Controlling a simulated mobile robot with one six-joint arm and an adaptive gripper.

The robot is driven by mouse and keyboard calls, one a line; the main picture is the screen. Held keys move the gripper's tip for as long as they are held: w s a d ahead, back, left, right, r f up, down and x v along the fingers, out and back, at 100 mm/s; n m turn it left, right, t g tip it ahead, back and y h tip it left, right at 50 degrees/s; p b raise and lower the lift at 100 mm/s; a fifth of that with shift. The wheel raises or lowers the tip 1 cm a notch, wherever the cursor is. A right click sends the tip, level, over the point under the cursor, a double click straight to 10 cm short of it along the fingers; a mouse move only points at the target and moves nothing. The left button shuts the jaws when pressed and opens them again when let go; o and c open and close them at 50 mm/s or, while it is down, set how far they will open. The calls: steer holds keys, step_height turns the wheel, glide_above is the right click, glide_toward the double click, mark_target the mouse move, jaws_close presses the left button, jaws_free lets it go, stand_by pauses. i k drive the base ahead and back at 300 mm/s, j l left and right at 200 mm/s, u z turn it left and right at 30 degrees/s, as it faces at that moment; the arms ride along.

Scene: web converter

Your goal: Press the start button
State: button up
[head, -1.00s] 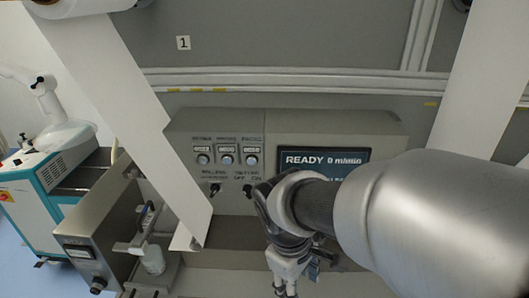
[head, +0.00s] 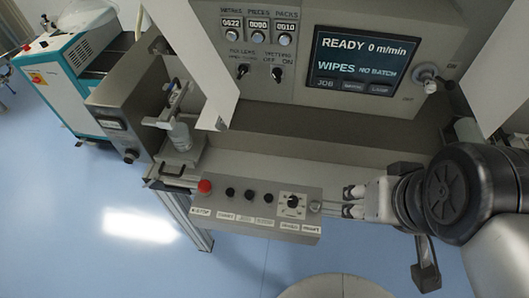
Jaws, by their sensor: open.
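A grey control box (head: 262,211) juts out at the front of the machine in the head view. It carries a red button (head: 205,187) at its left end, a row of small black buttons (head: 249,195), a dial on a white plate (head: 292,203) and a small round grey control (head: 315,207) at its right end. Labels run along its front edge, too small to read surely, so I cannot tell which control is the start button. My gripper (head: 349,201) is open and empty, its fingers pointing left, just right of the box. I see no contact with any control.
The screen (head: 353,64) reads READY 0 m/min. Counters, small knobs and two switches sit left of it, and a lever switch (head: 430,84) at its right. A white web strip (head: 222,105) hangs at the left. A teal-and-white cabinet (head: 55,85) stands far left. The blue floor is open below.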

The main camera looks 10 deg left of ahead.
mark_target(230, 192)
steer(key=k+j+u, duration=0.1)
steer(key=u, duration=0.35)
steer(key=j+u, duration=0.25)
steer(key=u, duration=0.25)
